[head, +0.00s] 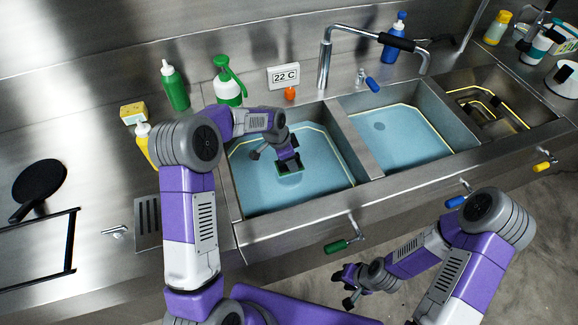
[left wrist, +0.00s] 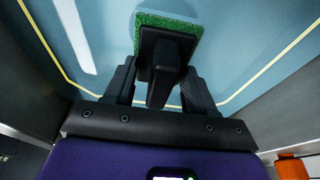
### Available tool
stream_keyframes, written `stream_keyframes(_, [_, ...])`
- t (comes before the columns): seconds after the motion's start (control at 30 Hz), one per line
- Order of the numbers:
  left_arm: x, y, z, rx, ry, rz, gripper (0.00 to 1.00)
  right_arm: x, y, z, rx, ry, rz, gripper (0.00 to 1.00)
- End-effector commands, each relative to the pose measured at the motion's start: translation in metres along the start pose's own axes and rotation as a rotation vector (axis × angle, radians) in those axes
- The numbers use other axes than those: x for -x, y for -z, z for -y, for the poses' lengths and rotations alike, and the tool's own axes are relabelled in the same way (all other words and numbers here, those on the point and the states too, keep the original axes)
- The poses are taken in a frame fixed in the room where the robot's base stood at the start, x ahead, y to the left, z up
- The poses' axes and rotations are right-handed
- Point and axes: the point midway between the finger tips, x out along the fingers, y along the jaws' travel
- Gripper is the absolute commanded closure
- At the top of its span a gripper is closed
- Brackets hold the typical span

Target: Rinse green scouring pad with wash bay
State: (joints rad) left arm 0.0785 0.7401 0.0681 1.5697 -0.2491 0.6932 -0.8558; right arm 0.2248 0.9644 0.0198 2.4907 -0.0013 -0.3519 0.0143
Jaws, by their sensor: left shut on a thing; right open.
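The green scouring pad (head: 291,172) has a black holder and is in the left basin of the sink. My left gripper (head: 286,157) is shut on its black holder. In the left wrist view the green pad (left wrist: 168,19) lies beyond the fingers, with the black holder between them (left wrist: 160,85). The wash bay is the left basin (head: 245,200), filled with blue water with a yellow line round it. The pad is at or just above the water; I cannot tell if it touches. My right gripper (head: 348,287) is open and empty, in front of the counter.
A middle basin (head: 400,135) also holds blue water, and a right basin (head: 485,100) holds a dark rack. A faucet (head: 325,65) rises behind. A green bottle (head: 174,88), a green-and-white sprayer (head: 229,85) and a 22 C display (head: 284,77) stand along the back.

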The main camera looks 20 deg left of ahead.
Motion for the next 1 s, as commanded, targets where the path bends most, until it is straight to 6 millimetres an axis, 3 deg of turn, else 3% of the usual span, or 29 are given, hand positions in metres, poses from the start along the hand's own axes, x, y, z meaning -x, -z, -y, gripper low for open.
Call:
stream_keyframes(0.27, [-0.003,0.009,-0.007,0.000,0.000,0.000,0.97,-0.001,0.000,0.000,0.000,0.000,0.000,0.57])
stream_keyframes(0.73, [0.003,-0.009,0.006,0.003,0.000,0.001,0.97,0.001,0.000,0.000,0.000,0.000,0.000,0.57])
stream_keyframes(1.0, [0.002,-0.006,0.004,0.000,0.000,0.000,0.97,0.000,0.000,0.000,0.000,0.000,0.000,0.57])
